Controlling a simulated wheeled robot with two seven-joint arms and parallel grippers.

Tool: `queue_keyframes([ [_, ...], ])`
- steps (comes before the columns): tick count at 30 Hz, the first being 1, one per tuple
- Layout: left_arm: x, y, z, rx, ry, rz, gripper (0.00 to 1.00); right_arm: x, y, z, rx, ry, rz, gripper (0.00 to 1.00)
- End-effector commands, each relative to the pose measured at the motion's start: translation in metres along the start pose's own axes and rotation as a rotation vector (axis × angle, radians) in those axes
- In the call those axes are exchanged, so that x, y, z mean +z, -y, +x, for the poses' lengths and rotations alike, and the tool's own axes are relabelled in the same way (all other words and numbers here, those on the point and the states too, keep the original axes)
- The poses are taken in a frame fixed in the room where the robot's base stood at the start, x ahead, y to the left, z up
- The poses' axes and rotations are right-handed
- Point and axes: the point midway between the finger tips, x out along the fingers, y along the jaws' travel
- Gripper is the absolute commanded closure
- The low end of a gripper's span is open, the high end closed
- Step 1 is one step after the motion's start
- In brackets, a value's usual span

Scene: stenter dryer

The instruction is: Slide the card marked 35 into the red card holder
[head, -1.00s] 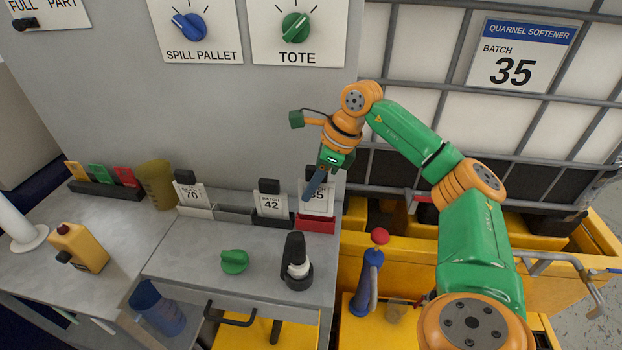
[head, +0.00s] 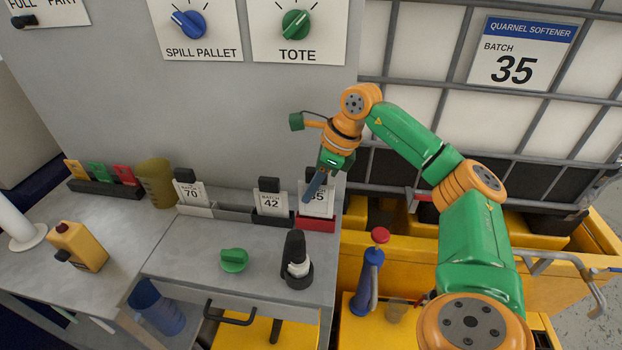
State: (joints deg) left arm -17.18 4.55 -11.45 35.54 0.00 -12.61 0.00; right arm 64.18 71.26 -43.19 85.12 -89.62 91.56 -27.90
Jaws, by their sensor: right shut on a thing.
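The card marked 35 (head: 318,208) stands upright at the red card holder (head: 315,225), its lower edge meeting the holder's top. I cannot tell how deep it sits in the slot. My right gripper (head: 316,188) comes down from above and is shut on the card's dark top grip, covering part of that grip and of the card's face. My left gripper is not in the view.
The card marked 42 (head: 271,203) stands in a black holder to the left, and the card marked 70 (head: 190,192) in a white one. An empty grey holder (head: 233,212) lies between.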

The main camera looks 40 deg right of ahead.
Motion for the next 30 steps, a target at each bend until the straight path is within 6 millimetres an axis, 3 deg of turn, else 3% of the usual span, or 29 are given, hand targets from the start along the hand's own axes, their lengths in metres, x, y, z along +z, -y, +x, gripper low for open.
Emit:
queue_keyframes([
  [30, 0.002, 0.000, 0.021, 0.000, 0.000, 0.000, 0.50, -0.010, 0.000, 0.025, 0.000, 0.000, 0.000, 1.00],
])
